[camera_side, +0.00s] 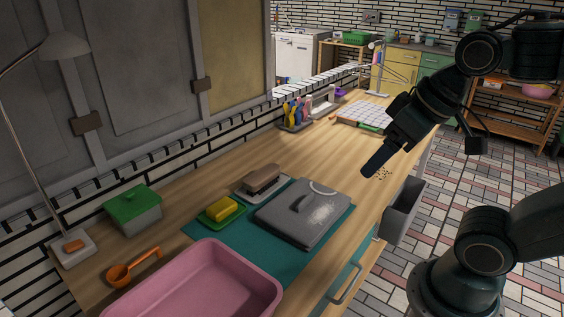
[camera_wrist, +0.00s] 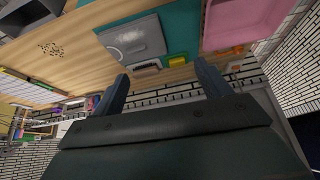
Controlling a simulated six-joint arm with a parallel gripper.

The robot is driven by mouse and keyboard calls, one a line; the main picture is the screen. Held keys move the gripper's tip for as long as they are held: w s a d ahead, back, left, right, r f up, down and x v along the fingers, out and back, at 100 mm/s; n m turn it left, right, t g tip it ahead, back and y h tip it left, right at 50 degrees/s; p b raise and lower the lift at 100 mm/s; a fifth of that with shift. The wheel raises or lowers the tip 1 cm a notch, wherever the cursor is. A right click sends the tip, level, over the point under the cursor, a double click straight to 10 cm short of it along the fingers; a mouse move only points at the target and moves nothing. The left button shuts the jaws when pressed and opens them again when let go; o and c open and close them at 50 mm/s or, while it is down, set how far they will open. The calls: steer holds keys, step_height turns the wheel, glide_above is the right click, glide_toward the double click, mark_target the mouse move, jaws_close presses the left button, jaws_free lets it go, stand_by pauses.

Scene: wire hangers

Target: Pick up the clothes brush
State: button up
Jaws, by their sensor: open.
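The clothes brush (camera_side: 263,177) looks like a brown block with a darker underside. It lies on a small pale tray (camera_side: 247,192) behind the grey slab in the side view. In the wrist view the pale tray (camera_wrist: 147,67) shows beyond the slab, between my fingers; the brush is too small there to make out clearly. My gripper (camera_side: 378,162) is open and empty, in the air above the right part of the counter. It is well to the right of the brush and apart from it. Its two fingers are spread wide in the wrist view (camera_wrist: 163,86).
A grey slab (camera_side: 290,222) lies on a teal mat (camera_side: 212,249), with a yellow sponge (camera_side: 222,208) on a green dish beside it. A pink basin (camera_side: 262,265), orange scoop (camera_side: 118,274) and green-lidded box (camera_side: 133,208) stand left. Bare wood (camera_side: 335,150) lies right of the slab.

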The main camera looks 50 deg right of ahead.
steer(key=w+d+r+m+g, duration=0.15)
steer(key=w+r+m, duration=0.25)
steer(key=w, duration=0.7)
steer(key=m+g, duration=0.4)
steer(key=m, duration=1)
glide_above(264, 174)
step_height(264, 174, down, 20)
steer(key=shift+s+f, duration=0.1)
steer(key=shift+f, duration=0.05)
steer(key=shift+f, duration=0.1)
step_height(264, 174, down, 8)
steer(key=shift+a+r, duration=0.1)
steer(key=shift+f, duration=0.3)
